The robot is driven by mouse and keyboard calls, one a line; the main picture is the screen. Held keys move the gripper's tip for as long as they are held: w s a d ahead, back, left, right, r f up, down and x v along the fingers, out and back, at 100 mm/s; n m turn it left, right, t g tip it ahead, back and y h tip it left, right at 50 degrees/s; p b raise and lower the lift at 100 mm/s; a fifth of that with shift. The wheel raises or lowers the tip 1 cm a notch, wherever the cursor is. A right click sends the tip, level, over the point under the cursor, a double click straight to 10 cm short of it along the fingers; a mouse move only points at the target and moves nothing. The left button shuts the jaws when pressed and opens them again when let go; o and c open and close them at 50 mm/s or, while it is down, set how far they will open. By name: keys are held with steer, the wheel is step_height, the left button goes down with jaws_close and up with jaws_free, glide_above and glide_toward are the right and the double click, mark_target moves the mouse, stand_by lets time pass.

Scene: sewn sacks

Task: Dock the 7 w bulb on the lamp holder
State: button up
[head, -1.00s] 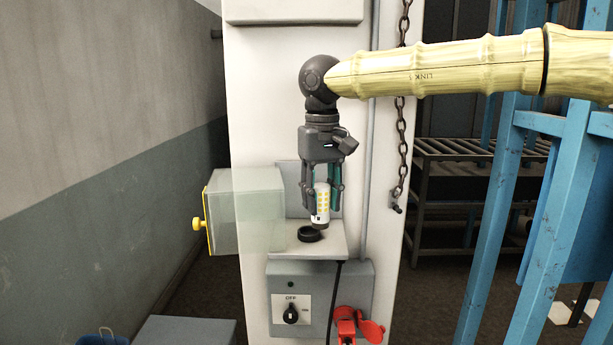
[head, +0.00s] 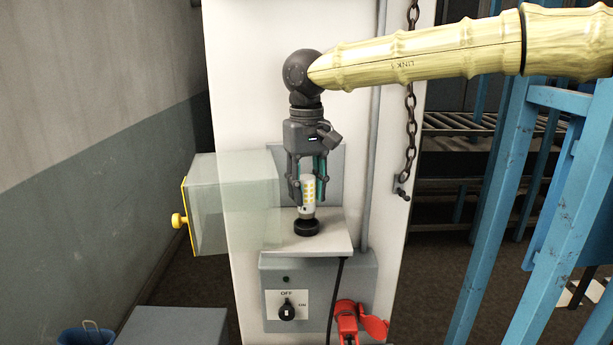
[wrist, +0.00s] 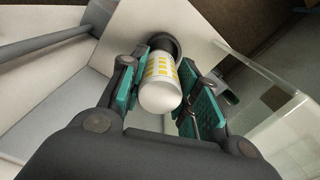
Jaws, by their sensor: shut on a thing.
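The bulb (head: 307,196) is white with yellow patches and stands upright between the fingers of my gripper (head: 307,190). My gripper is shut on it and points down. The black round lamp holder (head: 306,228) sits on a small light shelf, directly under the bulb. The bulb's lower end meets or nearly meets the holder; I cannot tell how far it is seated. In the wrist view the bulb (wrist: 162,85) lies between the teal finger pads of my gripper (wrist: 158,90), with the dark ring of the holder (wrist: 166,44) behind its far end.
A clear cover with a yellow edge and knob (head: 180,220) stands open at left of the shelf (head: 335,238). Below are a switch box with a knob at OFF (head: 287,310) and a red socket cover (head: 360,322). A chain (head: 409,110) and blue frame (head: 500,190) are at right.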

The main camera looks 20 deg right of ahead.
steer(key=shift+f, duration=0.3)
steer(key=shift+s+a+f, duration=0.1)
steer(key=shift+s+f, duration=0.15)
steer(key=shift+s, duration=0.3)
steer(key=shift+w+f, duration=0.2)
steer(key=shift+w, duration=0.2)
steer(key=shift+s+r, duration=0.1)
steer(key=shift+s, duration=0.15)
steer(key=shift+w, duration=0.15)
steer(key=shift+f, duration=0.6)
stand_by(0.5)
steer(key=o, duration=0.7)
